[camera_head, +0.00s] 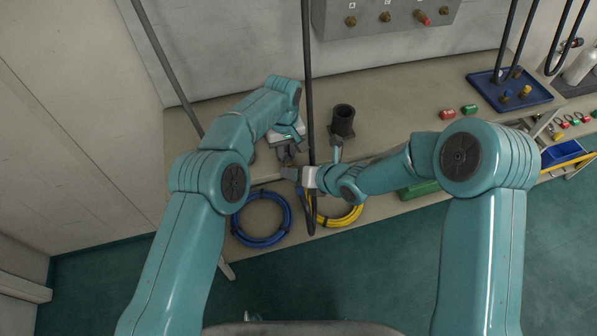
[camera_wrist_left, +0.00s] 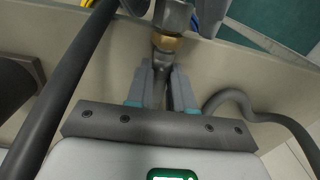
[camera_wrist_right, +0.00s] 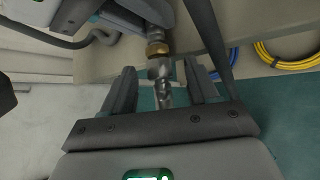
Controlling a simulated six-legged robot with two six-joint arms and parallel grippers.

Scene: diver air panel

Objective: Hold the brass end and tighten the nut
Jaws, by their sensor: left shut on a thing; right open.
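The brass end shows as a short brass collar (camera_wrist_left: 167,43) in the left wrist view, and as a brass collar (camera_wrist_right: 158,48) in the right wrist view. My left gripper (camera_wrist_left: 162,88) is shut on the narrow grey piece just below the collar. A silver nut (camera_wrist_right: 162,72) sits in line with the collar on its other side. My right gripper (camera_wrist_right: 160,85) is open, with its fingers on either side of the silver nut and fitting; contact is not clear. In the head view both grippers meet above the bench's front edge, and the left gripper (camera_head: 287,152) hides much of the joint.
A dark hose (camera_head: 307,80) hangs close beside the grippers. A black cup-like holder (camera_head: 343,122) stands behind them on the bench (camera_head: 400,95). A blue coil (camera_head: 261,240) and a yellow coil (camera_head: 345,219) hang at the bench front. A blue tray (camera_head: 535,98) lies right.

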